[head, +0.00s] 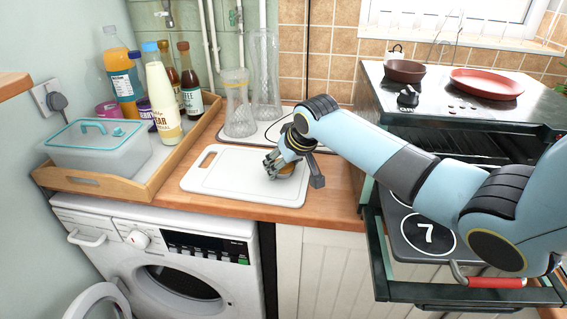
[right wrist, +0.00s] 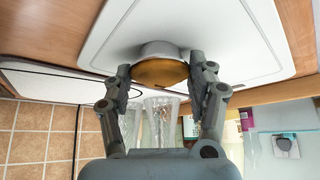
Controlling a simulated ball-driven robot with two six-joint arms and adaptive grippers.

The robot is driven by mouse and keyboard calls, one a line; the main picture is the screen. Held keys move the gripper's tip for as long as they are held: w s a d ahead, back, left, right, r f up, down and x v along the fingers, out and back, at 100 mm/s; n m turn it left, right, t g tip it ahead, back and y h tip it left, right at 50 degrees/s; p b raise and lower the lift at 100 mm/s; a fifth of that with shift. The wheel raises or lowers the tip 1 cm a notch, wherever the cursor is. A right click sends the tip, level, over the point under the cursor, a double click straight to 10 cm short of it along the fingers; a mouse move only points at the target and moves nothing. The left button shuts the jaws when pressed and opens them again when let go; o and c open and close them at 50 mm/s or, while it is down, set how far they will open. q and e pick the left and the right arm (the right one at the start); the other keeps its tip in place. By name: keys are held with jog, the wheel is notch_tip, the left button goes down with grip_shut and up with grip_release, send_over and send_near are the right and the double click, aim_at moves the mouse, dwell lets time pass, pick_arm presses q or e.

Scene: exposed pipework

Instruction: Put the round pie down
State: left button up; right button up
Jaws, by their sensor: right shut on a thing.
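The round pie (right wrist: 160,72) has a golden-brown top and a pale, silvery side. In the right wrist view it sits between the two fingers of my right gripper (right wrist: 166,78), which is shut on it. In the head view my right gripper (head: 283,165) is over the right part of the white cutting board (head: 225,178), and the pie is mostly hidden by the fingers. The pie is at or just above the board, which also shows in the right wrist view (right wrist: 225,35); I cannot tell whether it touches. My left gripper is not in view.
A wooden tray (head: 160,180) with several bottles and a lidded clear container (head: 98,148) stands left. Two glass vases (head: 238,105) (head: 266,80) stand behind the board. At right are a stove with a red pan (head: 487,83) and an open oven door. The board's left part is clear.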

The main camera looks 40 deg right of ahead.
jog(key=o, duration=0.9)
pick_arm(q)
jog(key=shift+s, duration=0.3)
pick_arm(e)
jog(key=o, duration=0.3)
jog(key=shift+s+r, duration=0.15)
jog(key=shift+r, duration=0.15)
pick_arm(q)
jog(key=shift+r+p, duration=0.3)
jog(key=shift+p, duration=0.1)
pick_arm(e)
jog(key=v, duration=1.1)
jog(key=shift+r, duration=0.2)
jog(key=shift+s, duration=0.15)
